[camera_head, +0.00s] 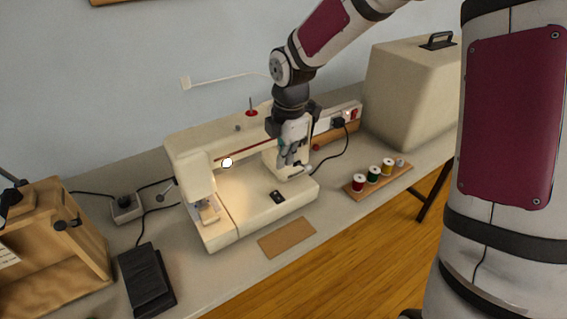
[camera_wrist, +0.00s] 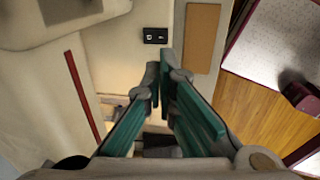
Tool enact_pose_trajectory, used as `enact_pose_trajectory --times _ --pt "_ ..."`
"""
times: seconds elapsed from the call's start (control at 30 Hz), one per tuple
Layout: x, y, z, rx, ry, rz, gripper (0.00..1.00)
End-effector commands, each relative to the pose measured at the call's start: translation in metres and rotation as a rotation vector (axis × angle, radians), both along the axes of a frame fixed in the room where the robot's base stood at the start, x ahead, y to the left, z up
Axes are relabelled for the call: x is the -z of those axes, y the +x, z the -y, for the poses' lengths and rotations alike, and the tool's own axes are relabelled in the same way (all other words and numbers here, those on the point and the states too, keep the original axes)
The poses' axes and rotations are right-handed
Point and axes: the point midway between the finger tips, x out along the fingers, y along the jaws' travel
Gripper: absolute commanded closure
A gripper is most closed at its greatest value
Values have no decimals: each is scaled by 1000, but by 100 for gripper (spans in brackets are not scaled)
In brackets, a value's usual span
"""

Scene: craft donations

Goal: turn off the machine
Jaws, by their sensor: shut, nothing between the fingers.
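A cream sewing machine (camera_head: 240,208) stands on the table in the head view, with a small lamp (camera_head: 227,163) glowing over its bed. A small black rocker switch (camera_head: 278,197) with white marks sits on the front of the machine's base. The switch also shows in the wrist view (camera_wrist: 155,36), beyond the fingertips. My gripper (camera_head: 293,168) points down in front of the machine's right-hand pillar, above and behind the switch. Its green-padded fingers (camera_wrist: 161,78) are shut and empty, apart from the switch in the wrist view.
A thread rack (camera_head: 378,181) with several spools lies to the right, before a large beige case (camera_head: 410,90). A brown board (camera_head: 287,237) lies in front; a black pedal (camera_head: 146,280) lies left.

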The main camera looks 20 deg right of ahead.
Motion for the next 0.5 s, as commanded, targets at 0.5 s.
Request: enact_pose_trajectory --times 0.5 --pt "-6 4 -8 -1 3 -1 100"
